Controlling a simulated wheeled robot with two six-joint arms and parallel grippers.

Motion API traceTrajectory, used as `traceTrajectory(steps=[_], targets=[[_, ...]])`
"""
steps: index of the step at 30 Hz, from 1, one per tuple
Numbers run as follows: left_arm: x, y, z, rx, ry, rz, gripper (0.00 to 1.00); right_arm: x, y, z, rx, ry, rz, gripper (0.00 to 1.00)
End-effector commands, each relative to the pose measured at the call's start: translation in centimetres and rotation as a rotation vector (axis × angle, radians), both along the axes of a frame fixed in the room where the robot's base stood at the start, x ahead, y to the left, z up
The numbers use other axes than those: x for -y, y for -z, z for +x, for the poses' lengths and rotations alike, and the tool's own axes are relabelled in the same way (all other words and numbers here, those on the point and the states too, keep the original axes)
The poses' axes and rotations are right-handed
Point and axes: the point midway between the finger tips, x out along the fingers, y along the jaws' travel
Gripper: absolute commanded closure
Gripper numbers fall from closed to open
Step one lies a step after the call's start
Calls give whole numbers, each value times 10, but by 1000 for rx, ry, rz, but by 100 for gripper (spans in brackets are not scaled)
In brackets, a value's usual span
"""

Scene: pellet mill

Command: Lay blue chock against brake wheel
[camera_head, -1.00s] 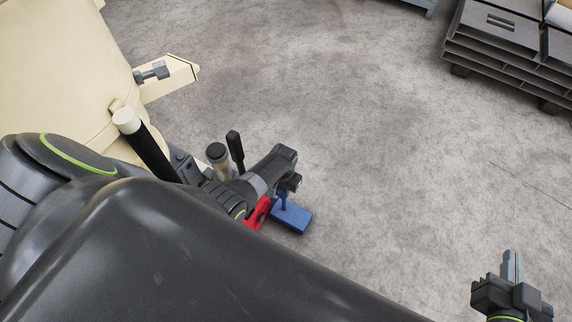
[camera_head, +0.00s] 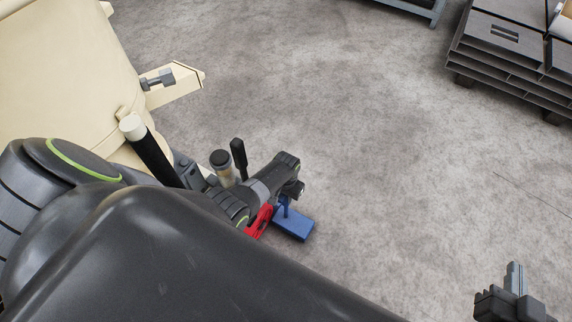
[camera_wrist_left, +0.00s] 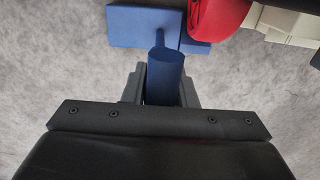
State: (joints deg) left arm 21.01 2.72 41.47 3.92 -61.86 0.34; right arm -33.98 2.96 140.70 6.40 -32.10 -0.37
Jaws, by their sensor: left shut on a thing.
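The blue chock (camera_head: 294,224) is low by the concrete floor, just right of a red part (camera_head: 259,221). In the left wrist view the chock (camera_wrist_left: 143,24) has a flat blue base and an upright blue handle. My left gripper (camera_head: 289,190) is shut on that handle; its fingers (camera_wrist_left: 161,85) stand on either side of it. The red rounded part (camera_wrist_left: 217,16) is close beside the chock; I cannot tell whether they touch. I cannot clearly make out the brake wheel; my dark body hides much of this area. My right gripper (camera_head: 515,278) is empty at the lower right; its finger gap is unclear.
A large cream machine (camera_head: 70,70) with a projecting bracket (camera_head: 175,84) stands at the left. A black lever (camera_head: 239,158) and a capped cylinder (camera_head: 221,163) rise near my left gripper. Dark stacked pallets (camera_head: 500,62) stand at the upper right. The middle floor is clear.

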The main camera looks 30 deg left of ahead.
Motion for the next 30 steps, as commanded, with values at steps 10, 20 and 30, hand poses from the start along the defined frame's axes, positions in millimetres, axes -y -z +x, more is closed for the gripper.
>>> traceTrajectory(steps=[10,20,30], targets=[[-1,-2,-1,4,0,1,100,0,-4,0,0,0,0,100],[-1,1,-7,6,1,1,100,0,-7,0,0,0,0,100],[0,1,-7,5,1,1,100,0,-7,0,0,0,0,100]])
